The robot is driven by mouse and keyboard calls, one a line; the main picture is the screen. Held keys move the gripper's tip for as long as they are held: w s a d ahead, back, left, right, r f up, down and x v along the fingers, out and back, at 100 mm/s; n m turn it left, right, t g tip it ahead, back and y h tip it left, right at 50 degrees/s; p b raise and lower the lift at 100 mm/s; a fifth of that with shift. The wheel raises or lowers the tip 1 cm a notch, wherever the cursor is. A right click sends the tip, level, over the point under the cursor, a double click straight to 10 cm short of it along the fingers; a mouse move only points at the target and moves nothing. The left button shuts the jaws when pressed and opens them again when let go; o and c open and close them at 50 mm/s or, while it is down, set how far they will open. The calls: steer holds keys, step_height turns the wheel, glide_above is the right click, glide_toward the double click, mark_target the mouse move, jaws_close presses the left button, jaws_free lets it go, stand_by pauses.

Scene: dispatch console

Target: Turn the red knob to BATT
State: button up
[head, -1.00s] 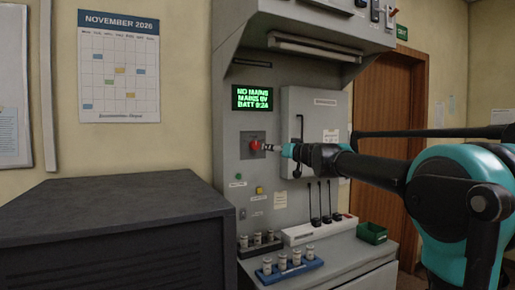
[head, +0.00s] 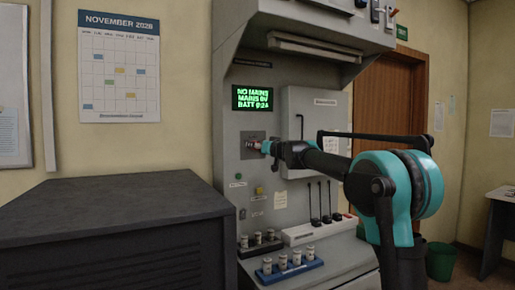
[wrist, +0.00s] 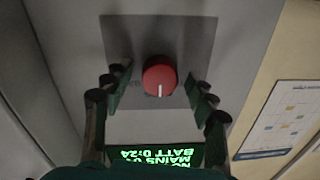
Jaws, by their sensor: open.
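The red knob (wrist: 160,76) sits on a grey square plate (wrist: 200,40) on the console front. Its white pointer line points toward the display, which is down in the wrist view and up on the panel. In the head view the knob (head: 252,145) is partly covered by my gripper (head: 262,147). In the wrist view my gripper (wrist: 158,80) is open, with one finger on each side of the knob and a visible gap to it. Small marks beside the knob are too blurred to read, so I cannot tell which is BATT.
A green-lit display (head: 252,98) above the knob shows text about mains and BATT. A grey cabinet door (head: 305,110) is right of the knob. Small buttons, black levers (head: 325,200) and racks of small cylinders (head: 290,264) lie below. A dark cabinet (head: 120,235) stands left.

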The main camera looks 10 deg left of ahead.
steer(key=c, duration=1.2)
steer(key=shift+o, duration=0.2)
steer(key=shift+m, duration=0.3)
steer(key=m, duration=1.1)
steer(key=shift+t, duration=0.3)
steer(key=shift+m, duration=0.5)
steer(key=o, duration=1.2)
steer(key=shift+c, duration=0.2)
